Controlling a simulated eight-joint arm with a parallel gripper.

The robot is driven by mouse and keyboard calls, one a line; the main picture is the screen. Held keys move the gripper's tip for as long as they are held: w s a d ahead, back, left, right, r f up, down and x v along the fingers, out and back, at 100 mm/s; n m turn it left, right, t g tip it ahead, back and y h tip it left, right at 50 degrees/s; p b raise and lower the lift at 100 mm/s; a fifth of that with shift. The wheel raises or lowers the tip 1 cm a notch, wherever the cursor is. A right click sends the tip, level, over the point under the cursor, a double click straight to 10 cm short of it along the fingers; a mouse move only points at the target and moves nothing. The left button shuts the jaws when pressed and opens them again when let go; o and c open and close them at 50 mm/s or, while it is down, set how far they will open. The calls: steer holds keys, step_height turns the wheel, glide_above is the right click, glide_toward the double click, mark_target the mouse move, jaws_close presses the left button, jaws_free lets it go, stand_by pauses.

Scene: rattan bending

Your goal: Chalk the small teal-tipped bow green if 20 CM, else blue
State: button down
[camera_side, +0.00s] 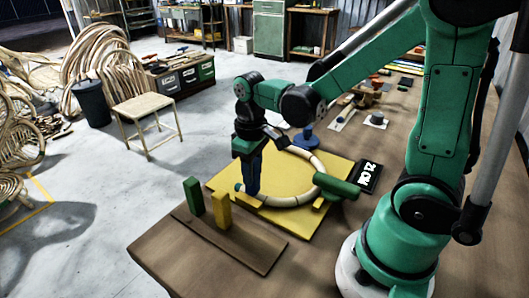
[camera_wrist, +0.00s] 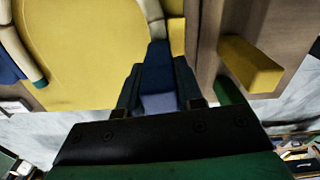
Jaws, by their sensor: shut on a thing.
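My gripper (camera_side: 248,158) is shut on a blue chalk stick (camera_side: 253,178), held upright at the near-left part of the pale bow (camera_side: 312,160). The blue stick also shows between the fingers (camera_wrist: 158,92) in the wrist view, with its end close by the bow (camera_wrist: 151,10); I cannot tell if they touch. The bow curves over a yellow board (camera_side: 275,173). One teal tip (camera_side: 239,188) shows left of the stick, and a teal tip (camera_wrist: 40,83) shows in the wrist view. A black sign (camera_side: 369,177) reads "21 CM".
A green block (camera_side: 193,195) and a yellow block (camera_side: 222,211) stand upright on a brown strip (camera_side: 250,246) at the front. A green cylinder (camera_side: 337,187) lies at the bow's right. A blue object (camera_side: 305,138) stands behind the bow.

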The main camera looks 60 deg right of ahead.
stand_by(0.3)
steer(key=shift+r, duration=3.5)
steer(key=s+a+r+m, duration=0.1)
steer(key=s+a+r, duration=0.75)
steer(key=r, duration=0.25)
steer(key=f, duration=2)
steer(key=shift+w+a, duration=0.1)
steer(key=shift+a, duration=0.3)
